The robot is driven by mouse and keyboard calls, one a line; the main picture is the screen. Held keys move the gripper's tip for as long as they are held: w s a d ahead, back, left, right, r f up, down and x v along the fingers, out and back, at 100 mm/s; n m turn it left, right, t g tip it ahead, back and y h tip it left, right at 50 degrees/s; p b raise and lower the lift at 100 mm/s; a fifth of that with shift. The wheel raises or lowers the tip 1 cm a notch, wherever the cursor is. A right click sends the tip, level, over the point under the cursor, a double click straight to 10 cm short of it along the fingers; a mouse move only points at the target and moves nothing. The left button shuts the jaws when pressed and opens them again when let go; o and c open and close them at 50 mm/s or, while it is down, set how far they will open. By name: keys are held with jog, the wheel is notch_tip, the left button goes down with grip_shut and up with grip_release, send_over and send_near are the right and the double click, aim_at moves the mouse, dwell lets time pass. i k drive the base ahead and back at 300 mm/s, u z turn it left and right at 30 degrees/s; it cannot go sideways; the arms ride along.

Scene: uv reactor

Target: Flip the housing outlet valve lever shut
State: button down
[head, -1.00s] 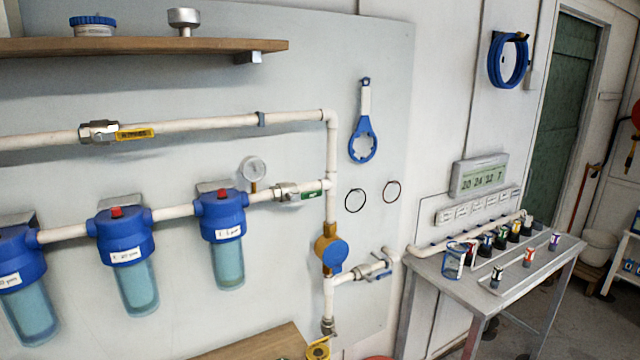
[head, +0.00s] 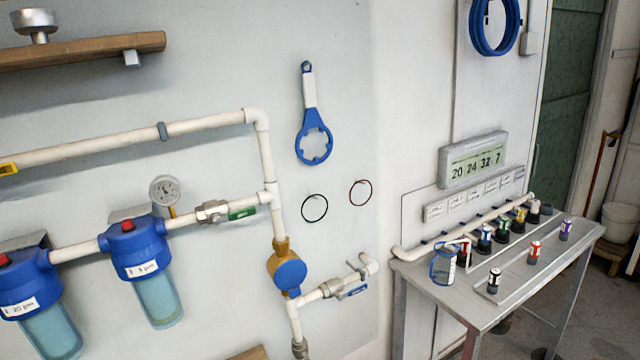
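A valve (head: 211,211) sits on the white pipe just right of the right-hand blue filter housing (head: 140,247). Its green lever (head: 242,212) carries a pale label and lies along the pipe, pointing right toward the vertical pipe. No label in view names this valve as the housing outlet valve, but it is on the pipe leaving that housing. My gripper is not in view, and nothing hides the lever.
A pressure gauge (head: 166,190) stands left of the valve. A yellow lever (head: 8,169) shows at the left edge. Below right are a blue-faced meter (head: 290,275) and another valve (head: 333,288). A blue wrench (head: 314,135) hangs above. A metal table (head: 450,290) with bottles stands right.

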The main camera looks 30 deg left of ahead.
aim_at(250, 211)
jog(key=u, duration=0.05)
jog(key=i, duration=0.95)
jog(key=u, duration=0.55)
